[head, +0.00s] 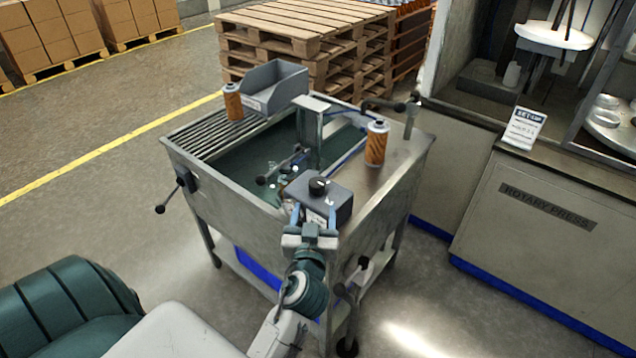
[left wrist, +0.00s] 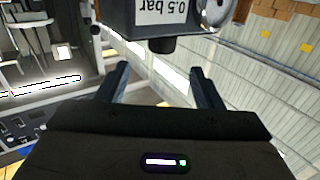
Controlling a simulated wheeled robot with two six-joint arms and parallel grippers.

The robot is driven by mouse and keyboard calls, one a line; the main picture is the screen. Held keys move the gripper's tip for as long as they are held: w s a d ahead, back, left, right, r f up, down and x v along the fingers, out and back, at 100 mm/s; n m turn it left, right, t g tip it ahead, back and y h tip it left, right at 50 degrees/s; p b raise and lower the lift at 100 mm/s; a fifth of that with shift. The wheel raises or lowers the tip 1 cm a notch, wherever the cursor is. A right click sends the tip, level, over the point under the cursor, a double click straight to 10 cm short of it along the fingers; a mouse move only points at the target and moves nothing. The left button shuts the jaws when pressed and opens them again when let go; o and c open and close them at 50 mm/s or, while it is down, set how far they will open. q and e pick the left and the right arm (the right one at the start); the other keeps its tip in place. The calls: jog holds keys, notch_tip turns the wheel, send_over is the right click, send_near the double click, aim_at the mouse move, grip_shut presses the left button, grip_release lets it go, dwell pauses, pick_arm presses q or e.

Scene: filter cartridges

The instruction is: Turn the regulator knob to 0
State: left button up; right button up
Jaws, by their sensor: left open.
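The regulator is a dark grey box (head: 338,198) at the front edge of the metal wash cart. A round black knob (head: 319,186) sits on its top; its setting cannot be read. In the left wrist view the box appears upside down, with a "0.5 bar" label (left wrist: 167,11) and the knob (left wrist: 166,45) jutting from it. My left gripper (head: 314,212) is open and empty, just in front of the box. In the wrist view its fingers (left wrist: 160,82) stand apart, with the knob beyond the gap and no contact seen. My right gripper is out of view.
Orange filter cartridges stand at the cart's right (head: 376,143) and left rear (head: 233,102), beside a grey bin (head: 275,86). A sink basin (head: 250,162) with fittings lies left of the regulator. A lever (head: 168,196) sticks out at left. The rotary press (head: 530,205) is at right.

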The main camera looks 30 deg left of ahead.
aim_at(316, 188)
pick_arm(q)
jog(key=p+x, duration=0.3)
jog(key=x, duration=0.6)
jog(key=shift+s+a, duration=0.1)
jog(key=shift+w+a, duration=0.35)
jog(key=shift+w, duration=0.25)
jog(key=shift+f, duration=0.1)
